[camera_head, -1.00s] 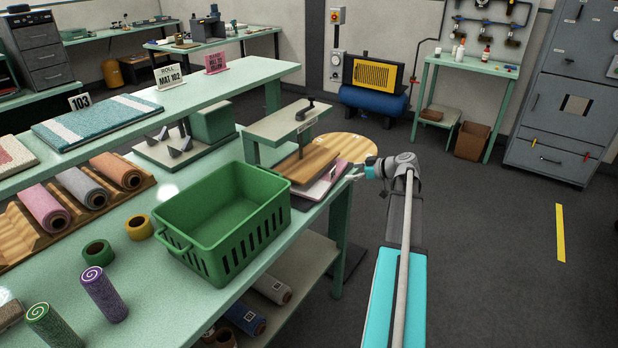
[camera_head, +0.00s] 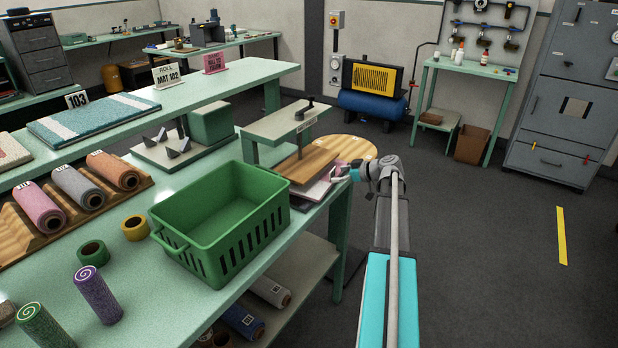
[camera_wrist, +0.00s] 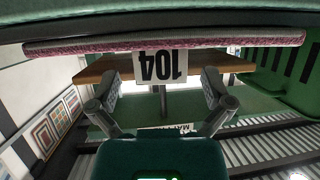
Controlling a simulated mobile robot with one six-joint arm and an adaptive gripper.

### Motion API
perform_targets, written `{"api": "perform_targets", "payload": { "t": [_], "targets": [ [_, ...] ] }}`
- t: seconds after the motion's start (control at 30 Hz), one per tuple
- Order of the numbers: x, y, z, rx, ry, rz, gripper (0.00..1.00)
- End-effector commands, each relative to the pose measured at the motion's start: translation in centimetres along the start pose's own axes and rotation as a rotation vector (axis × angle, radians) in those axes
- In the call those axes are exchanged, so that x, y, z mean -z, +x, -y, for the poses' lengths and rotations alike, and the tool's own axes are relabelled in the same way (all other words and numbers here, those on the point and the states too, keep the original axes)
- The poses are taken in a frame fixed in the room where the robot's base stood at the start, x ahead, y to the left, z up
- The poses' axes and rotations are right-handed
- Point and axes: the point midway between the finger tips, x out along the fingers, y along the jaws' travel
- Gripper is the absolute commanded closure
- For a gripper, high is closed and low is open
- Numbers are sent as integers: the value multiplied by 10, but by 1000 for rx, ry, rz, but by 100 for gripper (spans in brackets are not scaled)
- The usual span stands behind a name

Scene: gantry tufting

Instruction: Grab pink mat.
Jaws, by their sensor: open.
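The pink mat (camera_wrist: 230,43) shows edge-on as a long pink strip across the top of the upside-down wrist view. A white tag reading 104 (camera_wrist: 160,66) is on its edge. A pink part of the mat (camera_head: 341,169) also shows beside my gripper in the head view, by the wooden board at the bench's right end. My gripper (camera_wrist: 160,88) is open, with a finger on either side of the tag. It also shows at the bench edge in the head view (camera_head: 344,172). I cannot tell whether the fingers touch the mat.
A wooden board (camera_head: 306,164) and a press-like stand (camera_head: 282,124) are close to my gripper. A green crate (camera_head: 222,222) stands nearby on the bench. Rolls, tape and a teal mat (camera_head: 92,118) lie further left.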

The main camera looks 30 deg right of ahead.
Motion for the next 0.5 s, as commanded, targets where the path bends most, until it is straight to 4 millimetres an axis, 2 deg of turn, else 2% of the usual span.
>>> {"api": "perform_targets", "payload": {
  "t": [0.1, 0.2, 0.5],
  "targets": [
    [-2, 16, 0, 2, -1, 0, 0],
    [-2, 23, 0, 1, -1, 0, 0],
    [0, 26, 0, 0, -1, 0, 0]
  ]
}}
